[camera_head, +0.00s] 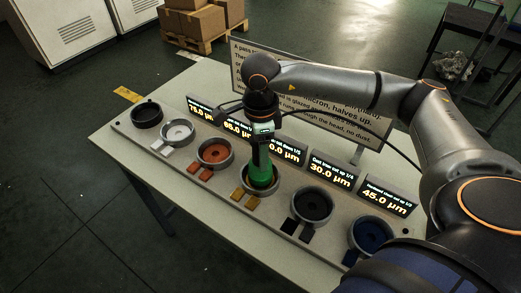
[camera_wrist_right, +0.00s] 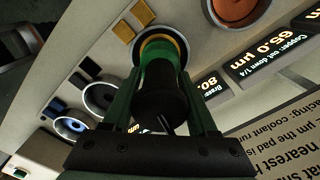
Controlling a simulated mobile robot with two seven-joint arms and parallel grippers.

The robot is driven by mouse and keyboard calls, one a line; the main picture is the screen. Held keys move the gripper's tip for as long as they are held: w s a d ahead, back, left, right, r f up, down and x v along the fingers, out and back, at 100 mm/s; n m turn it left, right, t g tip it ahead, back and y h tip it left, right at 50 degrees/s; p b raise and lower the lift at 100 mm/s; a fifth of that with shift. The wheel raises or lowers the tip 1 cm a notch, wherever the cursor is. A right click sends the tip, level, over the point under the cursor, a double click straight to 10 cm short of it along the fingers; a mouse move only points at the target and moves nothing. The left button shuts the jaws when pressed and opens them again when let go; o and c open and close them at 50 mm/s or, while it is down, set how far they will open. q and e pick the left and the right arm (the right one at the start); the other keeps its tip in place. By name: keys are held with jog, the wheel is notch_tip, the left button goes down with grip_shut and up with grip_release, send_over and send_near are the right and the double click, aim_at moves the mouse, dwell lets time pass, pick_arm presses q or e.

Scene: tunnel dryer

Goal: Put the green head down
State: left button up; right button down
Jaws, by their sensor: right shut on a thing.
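My right gripper (camera_head: 262,135) is shut on the green head (camera_head: 260,168), a green cylinder with a dark upper part, and holds it about upright. The head's lower end is at the ring-shaped cup with yellow pads in front (camera_head: 274,186), inside its rim as seen from above. I cannot tell whether it touches the cup's floor. In the right wrist view the green head (camera_wrist_right: 158,68) lies between the two fingers of the right gripper (camera_wrist_right: 163,88), with its far end over the yellow-lined cup (camera_wrist_right: 158,36). My left gripper is not in view.
On the same strip stand a black cup (camera_head: 147,104), a white cup (camera_head: 178,124), an orange cup (camera_head: 214,145), a dark cup (camera_head: 312,196) and a blue cup (camera_head: 371,226). Small displays (camera_head: 330,174) and a text board (camera_head: 240,62) stand behind. The table's left corner (camera_head: 112,137) is bare.

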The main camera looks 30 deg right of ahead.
jog(key=shift+c, duration=0.9)
grip_release()
jog(key=shift+f, duration=0.1)
notch_tip(320, 180, up, 12)
jog(key=shift+r, duration=0.2)
